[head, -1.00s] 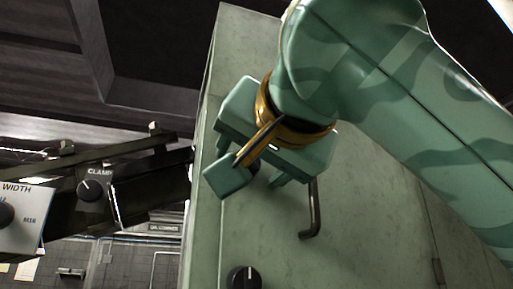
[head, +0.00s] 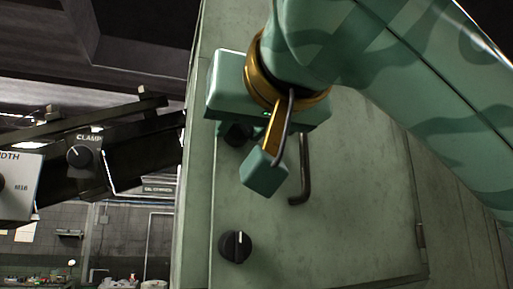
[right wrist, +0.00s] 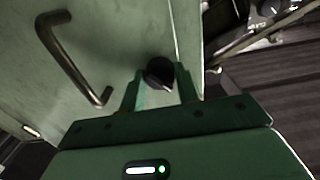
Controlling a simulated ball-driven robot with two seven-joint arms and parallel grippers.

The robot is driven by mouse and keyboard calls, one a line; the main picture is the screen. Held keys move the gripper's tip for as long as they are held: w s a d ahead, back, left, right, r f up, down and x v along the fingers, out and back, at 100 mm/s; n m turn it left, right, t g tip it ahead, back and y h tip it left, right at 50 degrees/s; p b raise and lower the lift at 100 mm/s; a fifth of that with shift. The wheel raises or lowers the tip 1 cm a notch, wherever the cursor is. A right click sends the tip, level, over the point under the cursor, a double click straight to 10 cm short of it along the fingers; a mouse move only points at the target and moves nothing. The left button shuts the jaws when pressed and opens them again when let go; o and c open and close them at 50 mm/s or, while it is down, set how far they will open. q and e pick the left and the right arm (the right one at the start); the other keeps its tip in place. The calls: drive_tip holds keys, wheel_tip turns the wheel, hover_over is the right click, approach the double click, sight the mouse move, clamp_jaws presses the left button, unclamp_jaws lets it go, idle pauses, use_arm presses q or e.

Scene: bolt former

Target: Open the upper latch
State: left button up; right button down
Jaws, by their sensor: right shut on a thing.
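The upper latch is a black round knob (head: 237,135) on the green cabinet door (head: 330,235). In the head view it is mostly covered by my right gripper's body. In the right wrist view the knob (right wrist: 158,73) sits between the two fingers of my right gripper (right wrist: 161,84), which is shut on it. The knob's pointer mark cannot be made out. A second, lower black knob (head: 235,247) with a white line pointing about upward is in plain view below. My left gripper is not in view.
A bent dark handle (head: 302,180) stands out from the door just right of the gripper; the right wrist view shows it at left. A hinge (head: 421,236) is at the door's right edge. A black arm with a clamp dial (head: 80,156) lies left of the cabinet.

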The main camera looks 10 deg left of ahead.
drive_tip(key=m+b, duration=0.2)
drive_tip(key=b, duration=0.1)
drive_tip(key=shift+f+m, duration=0.15)
drive_tip(key=shift+m, duration=0.25)
drive_tip(key=m+b, duration=0.3)
drive_tip(key=shift+r+m+b, duration=0.2)
drive_tip(key=shift+m+b, duration=0.45)
drive_tip(key=shift+m, duration=0.35)
drive_tip(key=c, duration=0.8)
unclamp_jaws()
drive_tip(key=shift+c, duration=0.2)
